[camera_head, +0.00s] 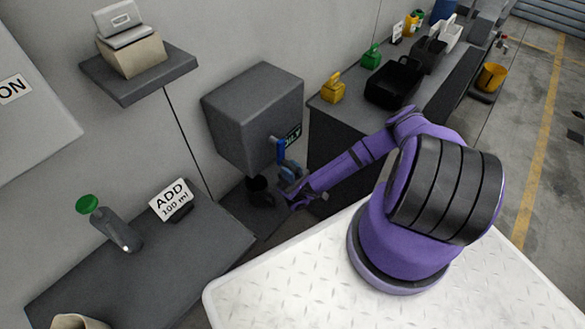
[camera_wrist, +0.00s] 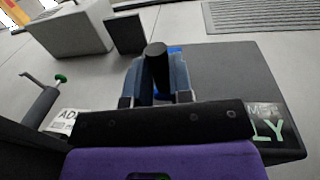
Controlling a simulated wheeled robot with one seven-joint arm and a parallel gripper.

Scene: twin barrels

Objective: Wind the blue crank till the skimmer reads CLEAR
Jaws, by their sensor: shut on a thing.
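The skimmer is a dark grey box (camera_head: 250,118) on the wall, in the middle of the head view; it also fills the right of the wrist view (camera_wrist: 235,75). The blue crank (camera_head: 281,150) is on its front, its arm upright in the head view. My gripper (camera_head: 289,176) is at the crank's lower end. In the wrist view my gripper (camera_wrist: 157,88) is shut on the crank's black handle (camera_wrist: 156,58), with a little blue of the crank behind it. The display (camera_wrist: 268,128) shows green letters ending in "LY"; its left part is hidden.
A dark cup (camera_head: 258,188) is below the skimmer. A counter (camera_head: 345,118) with a yellow can (camera_head: 333,88) and black crate is to the right.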

